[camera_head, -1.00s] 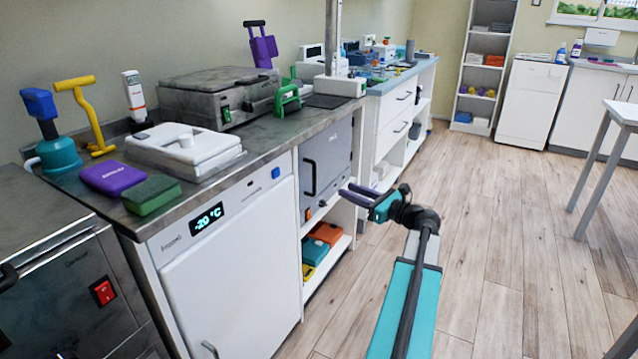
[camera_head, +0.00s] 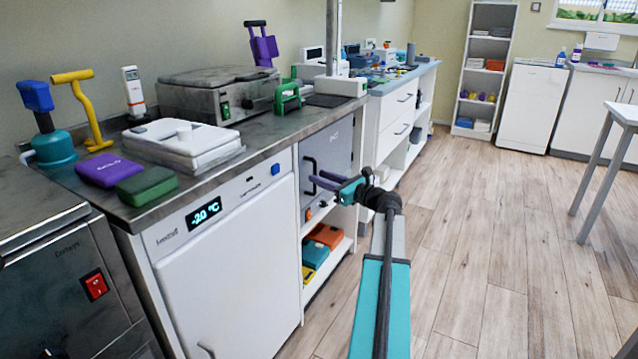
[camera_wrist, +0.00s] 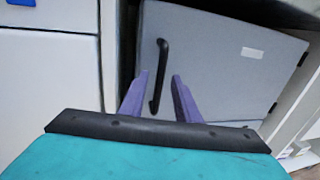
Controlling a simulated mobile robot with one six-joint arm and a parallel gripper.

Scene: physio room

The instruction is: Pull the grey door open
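The grey door (camera_head: 341,149) sits under the worktop, to the right of the white freezer-like unit, and looks shut. Its dark bar handle (camera_head: 308,177) is on the door's left side. In the wrist view the grey door (camera_wrist: 225,75) fills the middle, and its black handle (camera_wrist: 158,77) stands between and beyond my two purple fingers. My gripper (camera_head: 322,182) is open in front of the door, near the handle; the wrist view shows its fingers (camera_wrist: 160,98) spread apart. I cannot tell whether a finger touches the handle.
A white unit with a temperature display (camera_head: 204,213) is left of the door. An open shelf below the door holds orange and teal boxes (camera_head: 326,236). White drawers (camera_head: 397,120) stand to the right. The wooden floor (camera_head: 480,230) is clear.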

